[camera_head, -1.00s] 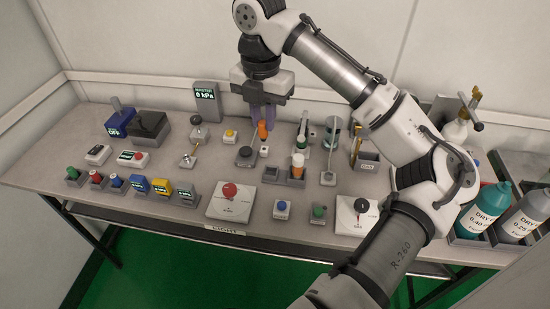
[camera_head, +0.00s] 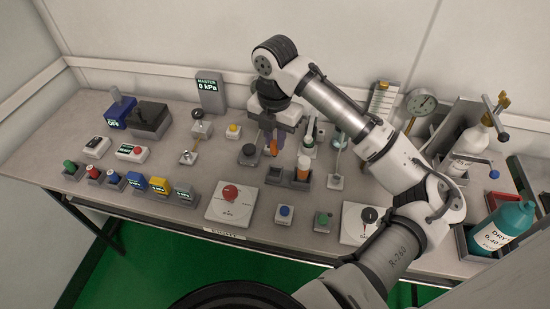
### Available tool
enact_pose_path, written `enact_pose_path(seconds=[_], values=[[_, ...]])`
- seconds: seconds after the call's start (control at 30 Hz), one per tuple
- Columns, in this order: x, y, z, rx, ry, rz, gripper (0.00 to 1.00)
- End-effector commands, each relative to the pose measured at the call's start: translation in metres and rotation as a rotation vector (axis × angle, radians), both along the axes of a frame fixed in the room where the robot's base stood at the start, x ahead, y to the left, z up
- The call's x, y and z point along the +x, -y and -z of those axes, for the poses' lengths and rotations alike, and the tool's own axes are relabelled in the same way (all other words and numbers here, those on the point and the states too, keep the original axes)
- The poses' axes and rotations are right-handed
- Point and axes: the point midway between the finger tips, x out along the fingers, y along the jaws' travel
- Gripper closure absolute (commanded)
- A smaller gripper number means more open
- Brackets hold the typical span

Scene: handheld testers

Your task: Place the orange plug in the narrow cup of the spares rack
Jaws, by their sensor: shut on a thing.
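My gripper (camera_head: 270,146) points down over the back middle of the table, shut on the slim orange plug (camera_head: 274,148). The plug looks roughly upright, just behind and above a dark rack (camera_head: 288,183), which looks like the spares rack. Whether the plug touches anything below is too small to tell. The rack's left cup (camera_head: 275,173) looks empty. Which cup is narrower is hard to tell.
A dark round knob block (camera_head: 249,155) stands just left of the gripper.

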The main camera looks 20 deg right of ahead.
Motion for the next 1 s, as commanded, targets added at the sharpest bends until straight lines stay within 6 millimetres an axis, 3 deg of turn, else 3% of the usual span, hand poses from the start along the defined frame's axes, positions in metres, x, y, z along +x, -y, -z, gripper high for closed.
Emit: enact_pose_path(seconds=[0.13,0.37,0.6,1.0], values=[[-0.001,0.0,0.029,0.002,-0.001,0.0,1.0],[0.0,0.0,0.048,0.001,0.0,0.0,1.0],[0.0,0.0,0.078,0.001,-0.001,0.001,1.0],[0.0,0.0,0.087,0.001,0.0,0.0,1.0]])
